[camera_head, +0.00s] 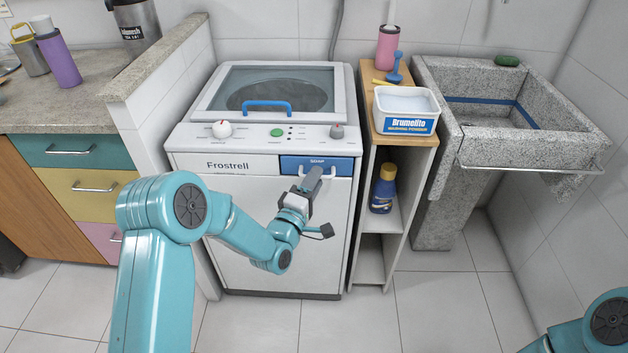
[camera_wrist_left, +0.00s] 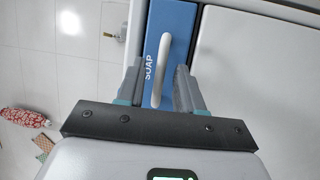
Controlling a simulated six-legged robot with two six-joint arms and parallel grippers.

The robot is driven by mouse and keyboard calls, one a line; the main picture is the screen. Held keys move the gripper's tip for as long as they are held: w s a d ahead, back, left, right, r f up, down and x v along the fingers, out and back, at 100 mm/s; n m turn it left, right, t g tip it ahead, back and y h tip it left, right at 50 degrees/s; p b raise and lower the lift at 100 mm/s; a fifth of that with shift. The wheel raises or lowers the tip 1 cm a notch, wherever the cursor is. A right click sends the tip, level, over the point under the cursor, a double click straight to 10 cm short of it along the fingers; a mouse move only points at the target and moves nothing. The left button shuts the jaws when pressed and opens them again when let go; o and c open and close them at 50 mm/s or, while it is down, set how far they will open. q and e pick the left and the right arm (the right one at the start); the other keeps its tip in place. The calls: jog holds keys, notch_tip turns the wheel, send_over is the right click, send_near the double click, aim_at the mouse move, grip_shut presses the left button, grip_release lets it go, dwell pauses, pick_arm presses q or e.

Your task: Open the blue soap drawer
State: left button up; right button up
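The blue soap drawer (camera_head: 290,164) is at the upper right of the white washing machine's front and looks flush with it. In the left wrist view its blue front (camera_wrist_left: 181,22) shows the word SOAP and a white handle (camera_wrist_left: 162,60). My left gripper (camera_head: 314,180) is in front of the drawer, partly covering the handle in the head view. In the wrist view my left gripper (camera_wrist_left: 158,88) is open, with a finger on each side of the handle's near end and gaps visible. My right gripper is out of view; only part of that arm shows at lower right.
The white washing machine (camera_head: 240,250) has a closed glass lid with a blue handle (camera_head: 267,106). A narrow wooden shelf (camera_head: 371,240) with a washing powder tub (camera_head: 406,105) stands close on its right. A stone sink (camera_head: 440,180) is further right.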

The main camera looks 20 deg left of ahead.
pick_arm(q)
jog(key=shift+w, duration=0.15)
grip_shut()
dwell(1.4)
